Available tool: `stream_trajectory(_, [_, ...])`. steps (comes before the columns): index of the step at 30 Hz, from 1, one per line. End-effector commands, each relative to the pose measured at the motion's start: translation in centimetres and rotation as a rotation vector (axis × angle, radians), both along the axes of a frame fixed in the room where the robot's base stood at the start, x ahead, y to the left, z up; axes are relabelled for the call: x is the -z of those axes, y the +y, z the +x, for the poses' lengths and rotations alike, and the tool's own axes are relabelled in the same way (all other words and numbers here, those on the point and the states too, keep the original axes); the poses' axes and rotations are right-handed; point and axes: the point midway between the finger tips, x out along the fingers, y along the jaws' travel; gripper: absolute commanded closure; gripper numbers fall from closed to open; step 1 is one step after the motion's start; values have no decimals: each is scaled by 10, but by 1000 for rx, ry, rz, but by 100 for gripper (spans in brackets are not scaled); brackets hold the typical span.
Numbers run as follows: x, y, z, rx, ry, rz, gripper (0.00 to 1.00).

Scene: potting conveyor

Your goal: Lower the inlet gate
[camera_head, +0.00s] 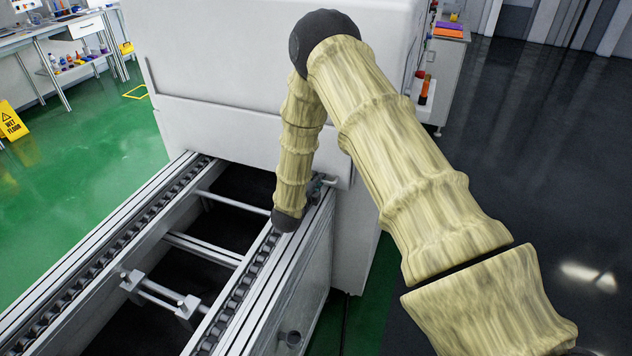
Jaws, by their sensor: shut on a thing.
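A wide white panel (215,128) spans the front of the large white machine, above the conveyor; it looks like the inlet gate. A dark opening shows under its lower edge. My arm in its yellowish ribbed cover rises from the lower right, bends at a dark elbow and comes down in front of the panel's right part. It ends in view at a dark wrist joint over the conveyor's right rail (262,262). My gripper is not visible; the arm hides what lies behind the wrist. Small metal fittings (321,184) show just right of the forearm, on the rail.
A yellow wet-floor sign (10,120) stands far left. A bench (65,40) is at the back left, a cabinet (445,70) at the back right. Dark floor at right is clear.

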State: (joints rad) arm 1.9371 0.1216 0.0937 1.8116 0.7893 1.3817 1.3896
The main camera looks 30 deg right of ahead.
Motion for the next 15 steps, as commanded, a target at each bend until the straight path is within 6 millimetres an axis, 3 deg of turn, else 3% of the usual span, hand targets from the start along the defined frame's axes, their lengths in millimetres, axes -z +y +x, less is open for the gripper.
stream_trajectory(1, [15,3,-7,-2,23,14,100])
stream_trajectory(8, [18,3,-9,-2,28,17,100])
stream_trajectory(9, [18,3,-9,-1,29,17,85])
stream_trajectory(11, [18,3,-9,-1,29,16,74])
stream_trajectory(15, [17,3,-8,-1,27,15,70])
